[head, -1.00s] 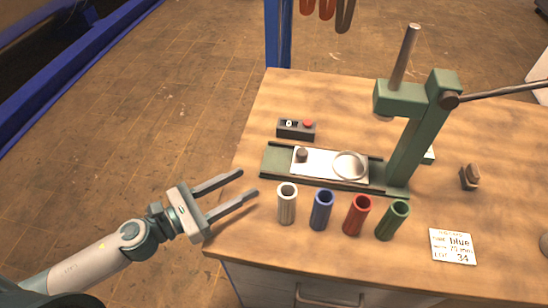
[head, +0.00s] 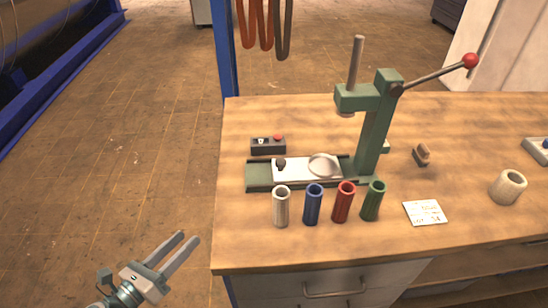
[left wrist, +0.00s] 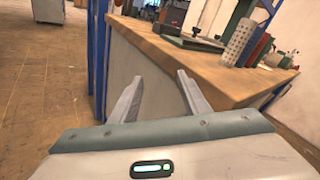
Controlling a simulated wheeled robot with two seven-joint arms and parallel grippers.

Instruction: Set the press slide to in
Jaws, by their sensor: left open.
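The press slide (head: 300,169) is a pale plate with a dark knob (head: 281,163) and a round dish (head: 324,164). It lies in the green base rails of the press (head: 376,130), with the knob end away from the column and the dish between knob and column. The press has a ram and a red-ended lever (head: 470,61). My left gripper (head: 190,239) is open and empty, off the table's left front corner and below its top. In the left wrist view its two fingers (left wrist: 160,90) point at the table's side. My right gripper is not in view.
White, blue (head: 313,205), red and green tubes stand in front of the rails. A small control box (head: 268,145) with a red button sits behind them. A label card (head: 425,212), a pale cup (head: 508,187) and a small brown item (head: 422,154) lie to the right.

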